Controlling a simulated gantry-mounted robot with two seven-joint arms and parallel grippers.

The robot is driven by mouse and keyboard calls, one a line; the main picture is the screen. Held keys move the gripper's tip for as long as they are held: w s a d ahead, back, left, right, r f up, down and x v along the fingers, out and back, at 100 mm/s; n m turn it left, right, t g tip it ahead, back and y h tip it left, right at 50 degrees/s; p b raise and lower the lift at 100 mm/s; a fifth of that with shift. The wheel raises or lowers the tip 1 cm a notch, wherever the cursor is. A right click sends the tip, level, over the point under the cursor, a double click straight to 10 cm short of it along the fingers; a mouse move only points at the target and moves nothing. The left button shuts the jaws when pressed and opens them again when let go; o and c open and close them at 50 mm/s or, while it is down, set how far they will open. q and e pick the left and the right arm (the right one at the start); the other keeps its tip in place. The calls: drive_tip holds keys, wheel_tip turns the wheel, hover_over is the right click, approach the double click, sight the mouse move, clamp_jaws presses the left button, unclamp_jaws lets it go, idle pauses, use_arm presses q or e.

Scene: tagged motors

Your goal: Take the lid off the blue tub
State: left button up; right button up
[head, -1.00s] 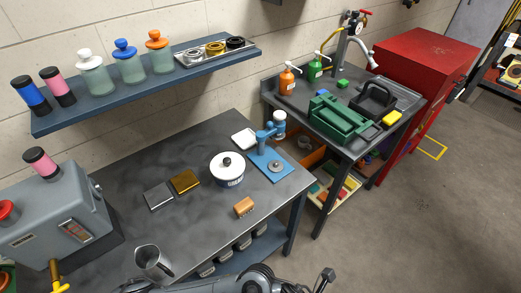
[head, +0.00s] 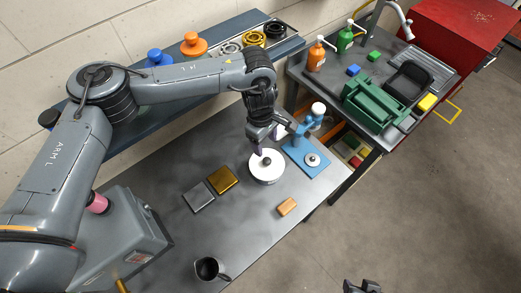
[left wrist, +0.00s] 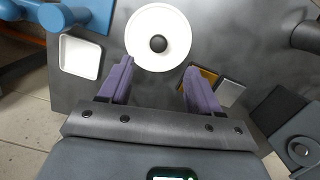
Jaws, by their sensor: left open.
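The tub (head: 268,182) stands upright on the grey workbench, and its white round lid (head: 256,172) with a black knob (head: 267,161) sits on top. The lid also shows from above in the left wrist view (left wrist: 158,20). My left gripper (head: 268,143) is open and empty, with its purple fingers just behind the knob in the head view. In the left wrist view, the open fingers (left wrist: 158,68) are spread below the lid, with the knob outside the gap. A dark part at the bottom edge of the head view looks like my right gripper (head: 362,286); its jaws are unclear.
A blue stand (head: 306,160) is close right of the tub. A gold box (head: 222,180) and a grey box (head: 198,197) lie to its left. A tan block (head: 287,207) and dark mug (head: 208,269) are nearer. The shelf (head: 145,125) runs behind.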

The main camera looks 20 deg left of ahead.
use_arm(q)
drive_tip(key=b, duration=0.3)
hover_over(267, 160)
drive_tip(key=f, duration=0.4)
drive_tip(key=shift+a+f, duration=0.35)
drive_tip(key=shift+a, duration=0.05)
drive_tip(key=shift+d+f+b, duration=0.15)
drive_tip(key=shift+f+b, duration=0.75)
drive_tip(key=shift+f, duration=0.5)
drive_tip(key=shift+d+f+b, duration=0.15)
drive_tip(key=shift+f+b, duration=0.7)
drive_tip(key=shift+f, duration=0.55)
drive_tip(key=shift+c, duration=0.3)
drive_tip(key=c, duration=1.1)
drive_tip(key=shift+o, duration=0.2)
drive_tip(key=shift+r, duration=0.1)
